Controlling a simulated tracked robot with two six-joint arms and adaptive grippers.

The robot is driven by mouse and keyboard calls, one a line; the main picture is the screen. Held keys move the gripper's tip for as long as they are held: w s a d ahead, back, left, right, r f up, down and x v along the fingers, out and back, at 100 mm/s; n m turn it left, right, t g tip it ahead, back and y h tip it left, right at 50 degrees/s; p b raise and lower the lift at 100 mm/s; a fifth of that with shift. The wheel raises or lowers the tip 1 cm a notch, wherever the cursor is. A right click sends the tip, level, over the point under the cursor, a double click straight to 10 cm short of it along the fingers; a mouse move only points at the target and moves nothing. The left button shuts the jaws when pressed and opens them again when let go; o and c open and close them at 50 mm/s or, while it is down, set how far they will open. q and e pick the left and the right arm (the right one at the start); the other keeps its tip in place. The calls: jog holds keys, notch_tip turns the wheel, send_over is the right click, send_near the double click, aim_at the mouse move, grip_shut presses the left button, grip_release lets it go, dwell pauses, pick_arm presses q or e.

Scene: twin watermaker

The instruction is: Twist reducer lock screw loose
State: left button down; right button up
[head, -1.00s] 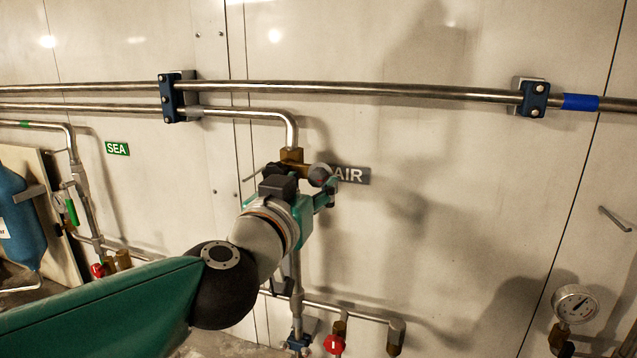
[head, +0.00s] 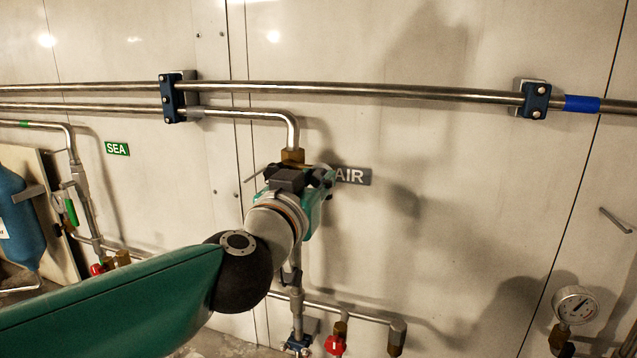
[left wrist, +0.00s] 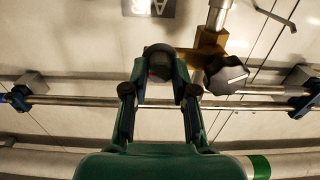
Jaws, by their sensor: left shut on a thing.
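The brass reducer body (head: 292,156) sits below the pipe elbow beside the AIR label (head: 352,176). It also shows in the left wrist view (left wrist: 208,42). My left gripper (head: 320,180) is up against the reducer in the head view, and its own parts hide most of the contact. In the left wrist view its green fingers are shut on a dark round knob (left wrist: 158,62), which appears to be the lock screw. A second dark, lobed knob (left wrist: 226,76) sits on the brass just right of the fingers. My right gripper is not in view.
Steel pipes (head: 400,91) run across the wall above, held by blue clamps (head: 171,97). Red-handled valves (head: 334,345) are below, and a pressure gauge (head: 575,305) is at lower right.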

pick_arm(q)
jog(key=shift+d+f, duration=0.1)
jog(key=shift+d, duration=0.05)
jog(key=n, duration=0.3)
jog(key=shift+f+n, duration=0.15)
jog(key=shift+n, duration=0.15)
jog(key=n, duration=0.4)
jog(key=shift+f+n, duration=0.1)
jog(key=shift+n, duration=0.2)
jog(key=n+b, duration=0.1)
jog(key=n, duration=0.8)
jog(key=shift+f, duration=0.15)
jog(key=shift+n+b, duration=0.3)
jog(key=shift+n, duration=0.1)
